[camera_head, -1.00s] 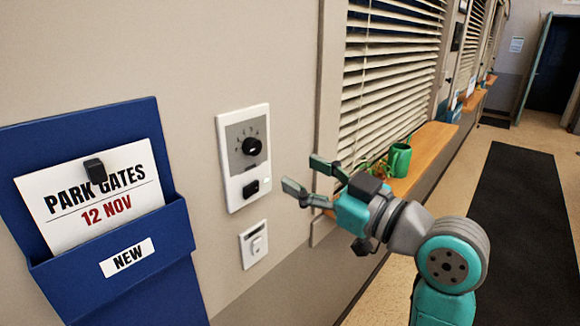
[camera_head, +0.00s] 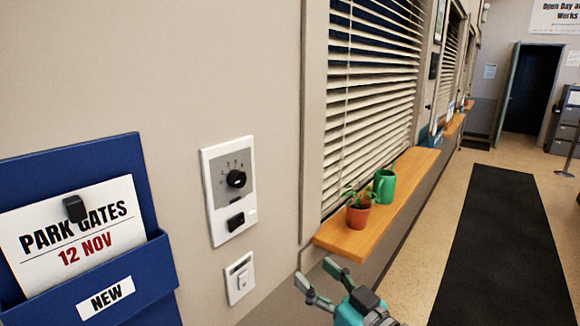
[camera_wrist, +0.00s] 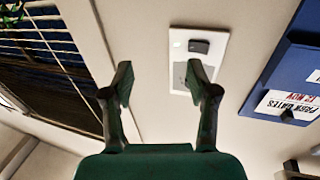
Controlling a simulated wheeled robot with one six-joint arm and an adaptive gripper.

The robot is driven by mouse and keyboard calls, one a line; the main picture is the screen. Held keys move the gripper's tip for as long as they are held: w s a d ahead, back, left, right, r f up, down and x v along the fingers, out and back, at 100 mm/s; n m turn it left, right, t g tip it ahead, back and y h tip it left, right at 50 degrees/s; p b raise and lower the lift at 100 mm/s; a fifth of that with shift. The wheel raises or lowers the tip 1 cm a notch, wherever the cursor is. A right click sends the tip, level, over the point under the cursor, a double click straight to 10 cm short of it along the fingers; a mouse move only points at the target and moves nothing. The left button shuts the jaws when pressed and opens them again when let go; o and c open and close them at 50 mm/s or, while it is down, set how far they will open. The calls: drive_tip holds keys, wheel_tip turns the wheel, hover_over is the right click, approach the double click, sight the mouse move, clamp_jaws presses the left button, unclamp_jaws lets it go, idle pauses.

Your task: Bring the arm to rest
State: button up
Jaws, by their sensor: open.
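My gripper (camera_head: 318,282) is at the bottom of the head view, below the orange window sill. Its two fingers are apart with nothing between them. The wrist view also shows my gripper (camera_wrist: 160,85) open and empty, facing the wall. Most of my arm is out of the head view, below its bottom edge.
A wall panel (camera_head: 219,215) with a black dial (camera_head: 236,179) and a small switch plate (camera_head: 239,278) are left of my gripper. A blue holder (camera_head: 150,285) carries a card. Floor lies right.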

drive_tip(key=s+d+f+m+t+h, duration=0.1)
drive_tip(key=s+d+f+m+h, duration=0.35)
drive_tip(key=s+f, duration=0.55)
drive_tip(key=s+d+f+m+h, duration=0.35)
drive_tip(key=s+d+f, duration=0.2)
drive_tip(key=f, duration=0.75)
drive_tip(key=s+d+f+h, duration=0.1)
drive_tip(key=s, duration=1.2)
drive_tip(key=s+d+f+n+g+h, duration=0.1)
drive_tip(key=s+d+f+h, duration=0.1)
drive_tip(key=s, duration=1.2)
drive_tip(key=shift+d, duration=0.1)
